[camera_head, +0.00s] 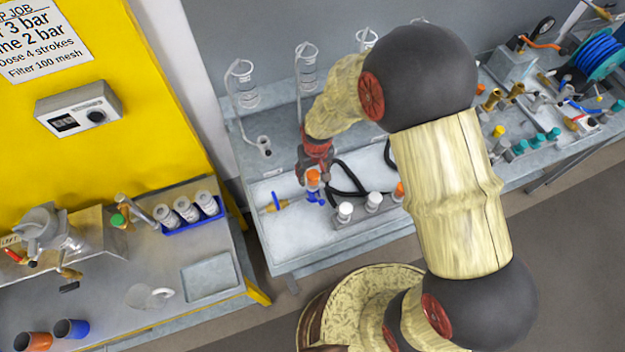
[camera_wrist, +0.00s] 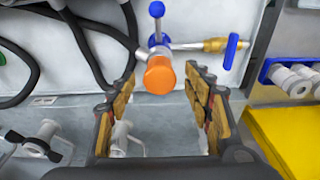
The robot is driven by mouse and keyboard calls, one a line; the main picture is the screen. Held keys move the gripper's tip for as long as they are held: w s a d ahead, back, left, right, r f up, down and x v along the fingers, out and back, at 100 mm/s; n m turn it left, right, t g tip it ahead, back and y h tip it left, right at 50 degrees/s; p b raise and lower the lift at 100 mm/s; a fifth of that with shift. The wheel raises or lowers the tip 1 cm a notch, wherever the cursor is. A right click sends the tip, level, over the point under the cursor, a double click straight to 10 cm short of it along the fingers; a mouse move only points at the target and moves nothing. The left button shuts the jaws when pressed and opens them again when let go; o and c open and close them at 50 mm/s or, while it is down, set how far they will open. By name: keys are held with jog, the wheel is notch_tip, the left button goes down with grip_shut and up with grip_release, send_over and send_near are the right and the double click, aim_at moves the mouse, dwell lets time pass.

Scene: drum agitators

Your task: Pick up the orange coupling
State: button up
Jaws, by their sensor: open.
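The orange coupling (camera_wrist: 159,75) is a round orange piece on a metal fitting with a blue lever. In the wrist view it lies between the tips of my gripper (camera_wrist: 160,88), with a gap to either finger. My gripper is open and holds nothing. In the head view the orange coupling (camera_head: 313,177) shows just below my gripper (camera_head: 314,168) over the pale tray. Whether a finger touches it is hard to tell there. A second orange-topped piece (camera_head: 399,189) stands farther right, partly behind my arm.
A brass valve with a blue handle (camera_wrist: 215,46) sticks out beside the coupling. White-capped fittings (camera_head: 345,211) stand close by. Black hoses (camera_head: 345,178) curve behind. A blue rack of canisters (camera_head: 192,222) stands on the left bench beside the yellow panel (camera_head: 105,130).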

jog(key=shift+w+f, duration=0.15)
jog(key=shift+f, duration=0.55)
jog(key=shift+w+f, duration=0.1)
jog(key=shift+f, duration=0.55)
jog(key=shift+c, duration=1.4)
grip_shut()
